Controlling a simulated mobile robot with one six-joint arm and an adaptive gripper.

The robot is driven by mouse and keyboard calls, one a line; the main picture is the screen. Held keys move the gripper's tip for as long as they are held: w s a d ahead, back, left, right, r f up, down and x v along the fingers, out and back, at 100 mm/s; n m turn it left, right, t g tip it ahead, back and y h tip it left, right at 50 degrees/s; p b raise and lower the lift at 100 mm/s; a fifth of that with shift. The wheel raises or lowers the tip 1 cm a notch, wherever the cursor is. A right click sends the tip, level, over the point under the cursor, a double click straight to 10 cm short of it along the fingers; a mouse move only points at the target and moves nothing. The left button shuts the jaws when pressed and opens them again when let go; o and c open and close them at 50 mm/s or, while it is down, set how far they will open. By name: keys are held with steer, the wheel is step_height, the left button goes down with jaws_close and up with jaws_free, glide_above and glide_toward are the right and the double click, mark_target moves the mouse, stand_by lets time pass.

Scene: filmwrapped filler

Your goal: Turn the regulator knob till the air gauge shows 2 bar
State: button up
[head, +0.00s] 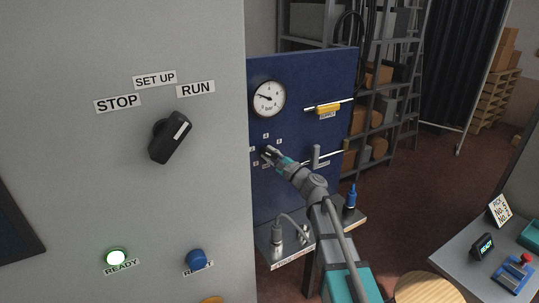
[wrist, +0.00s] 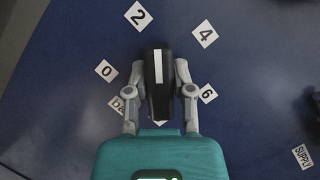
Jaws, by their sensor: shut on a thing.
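The black regulator knob (wrist: 157,78) sits on the blue panel (head: 305,75), its white stripe pointing up between the 2 and 4 labels in the wrist view. My gripper (wrist: 158,72) is shut on the knob, one finger on each side. In the head view my gripper (head: 268,153) is at the panel and largely hides the knob. The round white air gauge (head: 267,98) is above it; its dark needle points left and slightly up. Its scale numbers are too small to read surely.
A yellow-handled supply valve (head: 328,109) and a grey lever (head: 317,157) are right of the knob. A shelf (head: 343,222) with a blue bottle (head: 351,197) is below. The grey cabinet with a black selector (head: 170,137) stands close at left.

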jaws_close()
steer(key=shift+r+n+p, duration=0.1)
steer(key=shift+n+p, duration=0.2)
steer(key=shift+n, duration=0.2)
steer(key=shift+n+g, duration=0.5)
steer(key=shift+n, duration=0.1)
steer(key=o, duration=0.9)
jaws_free()
steer(key=shift+f+m, duration=0.2)
steer(key=shift+m, duration=0.1)
